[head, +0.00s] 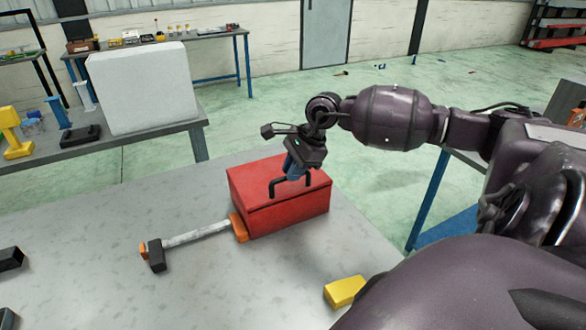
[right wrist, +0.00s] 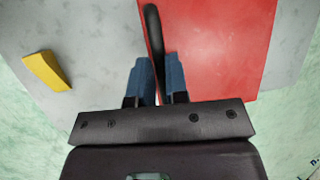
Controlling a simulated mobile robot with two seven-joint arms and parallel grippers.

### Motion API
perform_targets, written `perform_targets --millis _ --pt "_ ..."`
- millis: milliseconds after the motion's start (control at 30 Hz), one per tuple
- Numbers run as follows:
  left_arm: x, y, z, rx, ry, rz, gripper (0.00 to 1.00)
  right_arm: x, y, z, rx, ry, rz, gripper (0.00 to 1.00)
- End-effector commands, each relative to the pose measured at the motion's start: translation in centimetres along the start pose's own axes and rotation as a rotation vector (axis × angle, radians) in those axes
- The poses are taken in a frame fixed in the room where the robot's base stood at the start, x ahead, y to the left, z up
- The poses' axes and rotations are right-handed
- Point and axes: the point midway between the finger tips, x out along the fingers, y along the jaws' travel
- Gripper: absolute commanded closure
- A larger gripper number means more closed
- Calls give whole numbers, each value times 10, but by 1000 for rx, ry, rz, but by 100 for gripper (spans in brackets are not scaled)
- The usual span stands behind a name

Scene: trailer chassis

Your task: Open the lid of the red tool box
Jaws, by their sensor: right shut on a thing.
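The red tool box (head: 292,212) stands upright on the grey table, and its lid looks closed. A black handle (head: 273,188) rises from the top of the lid. My right gripper (head: 292,172) is over the lid and shut on the handle. In the right wrist view the handle (right wrist: 153,35) runs between the blue fingers of the right gripper (right wrist: 159,75), with the red lid (right wrist: 215,45) beside and below it. The gripper hides part of the handle in the head view. My left gripper is not in view.
A hammer (head: 195,236) lies on the grey table (head: 110,220), its orange grip end against the box's left side. A yellow block (head: 345,291) lies near the front; it also shows in the right wrist view (right wrist: 46,71). Dark objects (head: 10,258) lie at the left edge.

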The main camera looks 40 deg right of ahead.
Motion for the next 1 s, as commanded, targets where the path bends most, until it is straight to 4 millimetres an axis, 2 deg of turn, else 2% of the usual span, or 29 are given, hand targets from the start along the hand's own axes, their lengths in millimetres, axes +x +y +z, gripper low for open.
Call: perform_targets --millis 233,1000 --pt "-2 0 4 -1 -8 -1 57 -2 -2 0 -1 0 -6 100" --pt "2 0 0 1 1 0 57 -2 -5 6 4 -1 4 100"
